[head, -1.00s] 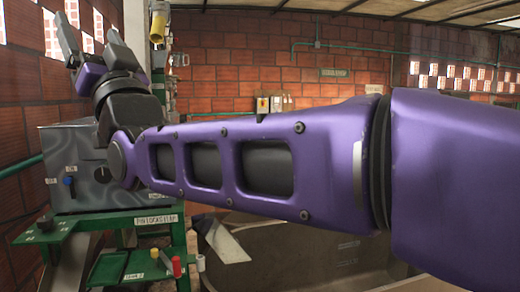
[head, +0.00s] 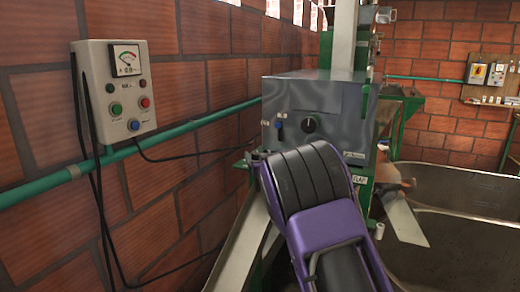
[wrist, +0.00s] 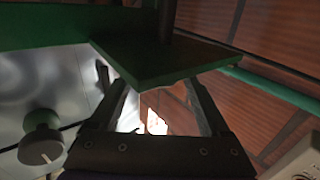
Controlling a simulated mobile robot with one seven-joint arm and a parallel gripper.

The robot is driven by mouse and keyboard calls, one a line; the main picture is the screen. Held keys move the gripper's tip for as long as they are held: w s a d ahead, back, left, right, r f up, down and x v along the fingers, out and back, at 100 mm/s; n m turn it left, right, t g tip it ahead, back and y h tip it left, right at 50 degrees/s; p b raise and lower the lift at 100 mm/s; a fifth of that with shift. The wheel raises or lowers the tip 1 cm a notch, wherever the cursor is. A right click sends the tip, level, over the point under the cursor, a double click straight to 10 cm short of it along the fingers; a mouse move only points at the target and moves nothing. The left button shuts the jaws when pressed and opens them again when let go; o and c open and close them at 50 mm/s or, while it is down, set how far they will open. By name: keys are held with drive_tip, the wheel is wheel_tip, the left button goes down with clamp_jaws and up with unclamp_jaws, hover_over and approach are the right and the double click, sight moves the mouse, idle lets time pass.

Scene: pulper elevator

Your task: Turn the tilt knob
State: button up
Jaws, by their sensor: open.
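A grey metal box (head: 345,105) has a round black knob (head: 309,123) on its front face. The labels are too small to read, so I cannot tell which is the tilt knob. The wrist view shows a dark round knob (wrist: 40,138) with a white pointer mark at the lower left. My gripper (wrist: 156,86) is open and empty, its fingers apart to the right of that knob and not touching it. My gripper is not visible in the head view; only my purple arm shows there.
A green plate (wrist: 165,62) crosses the wrist view close by the fingertips. A wall control box (head: 120,90) with a gauge, buttons and cables hangs on the brick wall at left. A green pipe (head: 180,137) runs along that wall. A metal trough (head: 460,190) lies at right.

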drive_tip(key=shift+w+f, duration=0.1)
drive_tip(key=shift+w, duration=0.1)
clamp_jaws()
idle(0.4)
drive_tip(key=shift+d+n+y, duration=0.1)
drive_tip(key=shift+n+y, duration=0.2)
drive_tip(key=shift+y, duration=0.2)
